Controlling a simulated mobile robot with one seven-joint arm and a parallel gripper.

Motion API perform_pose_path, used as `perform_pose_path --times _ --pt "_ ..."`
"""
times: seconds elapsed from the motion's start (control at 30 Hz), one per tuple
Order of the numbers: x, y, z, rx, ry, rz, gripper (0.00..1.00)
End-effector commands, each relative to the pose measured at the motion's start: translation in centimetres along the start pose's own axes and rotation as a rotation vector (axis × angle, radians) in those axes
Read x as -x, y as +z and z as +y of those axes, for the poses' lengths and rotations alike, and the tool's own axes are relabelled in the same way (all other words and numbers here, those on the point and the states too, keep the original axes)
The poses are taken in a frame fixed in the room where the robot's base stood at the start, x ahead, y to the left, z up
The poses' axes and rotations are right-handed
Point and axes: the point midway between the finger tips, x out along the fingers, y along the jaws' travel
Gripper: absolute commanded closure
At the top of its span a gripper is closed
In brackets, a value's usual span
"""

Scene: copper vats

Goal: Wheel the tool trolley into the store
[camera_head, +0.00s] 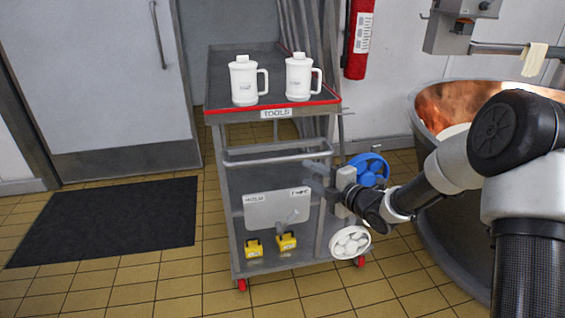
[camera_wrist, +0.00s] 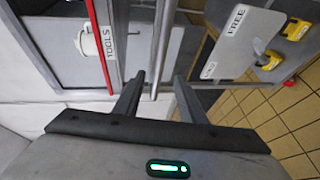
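The tool trolley (camera_head: 272,135) is a grey cart with a red-edged top and a "TOOLS" label, standing mid-picture on red-wheeled casters. Two white lidded jugs, the left jug (camera_head: 243,82) and the right jug (camera_head: 298,77), stand upright on top. A horizontal handle bar (camera_head: 270,152) crosses its front. My gripper (camera_head: 316,178) is at the trolley's right front, close to the bar's right end. In the wrist view my gripper (camera_wrist: 158,80) has its fingers apart, with a bar (camera_wrist: 160,45) running between their tips; contact cannot be told. A pale plate (camera_head: 277,209) below carries two labels, one reading "FREE" (camera_wrist: 236,20).
A grey door (camera_head: 100,75) with a dark kick plate is at the left, with a black mat (camera_head: 105,220) before it. A copper vat (camera_head: 450,105) stands at the right, close to my arm. A red extinguisher (camera_head: 358,45) hangs behind. Tiled floor is clear in front.

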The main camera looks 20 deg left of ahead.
Motion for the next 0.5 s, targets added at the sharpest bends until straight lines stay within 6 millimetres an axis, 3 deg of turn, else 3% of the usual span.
perform_pose_path --times 0.5 --pt "-11.2 0.0 -0.2 -0.002 0.0 -0.001 0.63"
